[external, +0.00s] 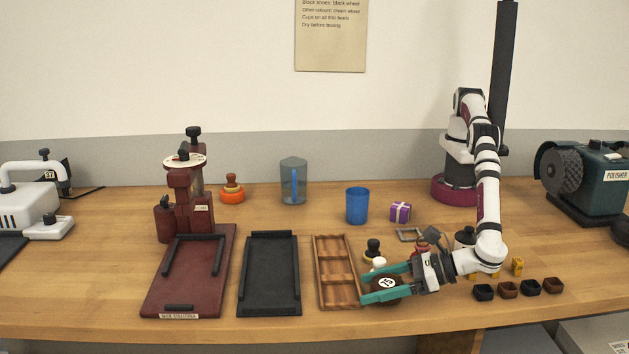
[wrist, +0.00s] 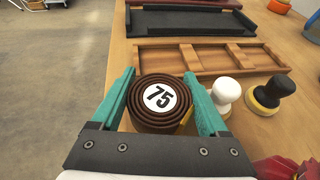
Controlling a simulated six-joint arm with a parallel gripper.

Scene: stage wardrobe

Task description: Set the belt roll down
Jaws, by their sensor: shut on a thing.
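The belt roll (external: 386,285) is a dark brown coil with a round white label reading 75 on top. It also shows large in the wrist view (wrist: 159,101). My gripper (external: 366,290) has its teal fingers shut on the roll, one on each side, with the label facing up. In the external view the roll is near the table's front edge, just right of the wooden compartment tray (external: 319,262). I cannot tell whether its underside touches the table. The tray's compartments look empty in the wrist view (wrist: 227,72).
A white-knobbed brush (wrist: 226,91) and a black-knobbed one (wrist: 271,92) stand beside the roll. A black tray (external: 270,302) and a dark red press (external: 227,290) lie farther left. Several small dark cups (external: 508,290) line the front right. Table shows bare behind the black tray.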

